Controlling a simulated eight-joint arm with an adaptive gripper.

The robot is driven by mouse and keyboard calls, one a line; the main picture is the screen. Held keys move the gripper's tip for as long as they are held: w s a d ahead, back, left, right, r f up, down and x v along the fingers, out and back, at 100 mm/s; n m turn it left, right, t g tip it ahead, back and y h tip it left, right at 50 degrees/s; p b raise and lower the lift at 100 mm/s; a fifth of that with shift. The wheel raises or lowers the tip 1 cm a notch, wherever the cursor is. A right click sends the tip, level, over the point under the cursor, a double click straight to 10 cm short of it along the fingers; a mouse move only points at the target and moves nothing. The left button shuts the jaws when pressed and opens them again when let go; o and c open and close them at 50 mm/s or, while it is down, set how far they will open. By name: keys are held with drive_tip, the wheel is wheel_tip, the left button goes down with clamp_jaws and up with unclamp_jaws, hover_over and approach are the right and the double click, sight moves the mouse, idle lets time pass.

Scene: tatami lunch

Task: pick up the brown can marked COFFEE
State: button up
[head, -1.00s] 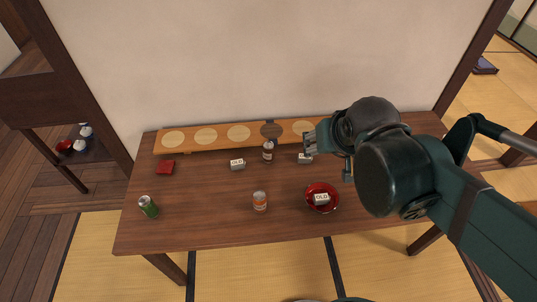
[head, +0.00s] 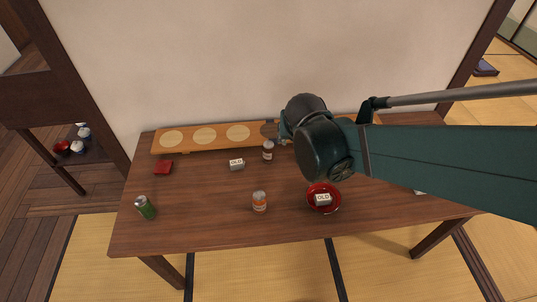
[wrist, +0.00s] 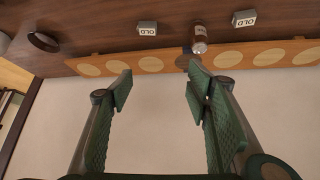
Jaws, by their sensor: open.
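A small brown can with a pale label (head: 268,150) stands upright near the front edge of the wooden board, just left of my arm in the head view. Its lettering is too small to read. The wrist view, which is upside down, also shows this can (wrist: 198,40) beyond the right fingertip. My gripper (wrist: 160,84) is open and empty, with a clear gap between its fingers and the can. In the head view my arm mostly hides the gripper, behind and to the right of the can.
A white block marked OLD (head: 237,164) stands left of the can; another shows in the wrist view (wrist: 147,28).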

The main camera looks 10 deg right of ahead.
drive_tip(key=w+a+f+b, duration=0.2)
drive_tip(key=w+a+f, duration=0.25)
drive_tip(key=f, duration=0.25)
drive_tip(key=m+t+h+b, duration=0.1)
drive_tip(key=m+b, duration=0.1)
approach(267, 150)
drive_tip(key=x, duration=0.4)
drive_tip(key=shift+w+d, duration=0.35)
drive_tip(key=shift+w, duration=0.1)
drive_tip(key=shift+w+a+f+h, duration=0.15)
drive_tip(key=shift+a+f+h, duration=0.15)
drive_tip(key=shift+f, duration=0.25)
drive_tip(key=shift+d, duration=0.1)
drive_tip(key=shift+b+x, duration=0.35)
drive_tip(key=shift+x, duration=0.9)
drive_tip(key=shift+w+f, duration=0.1)
drive_tip(key=shift+b+x, duration=0.85)
drive_tip(key=shift+x, duration=1.65)
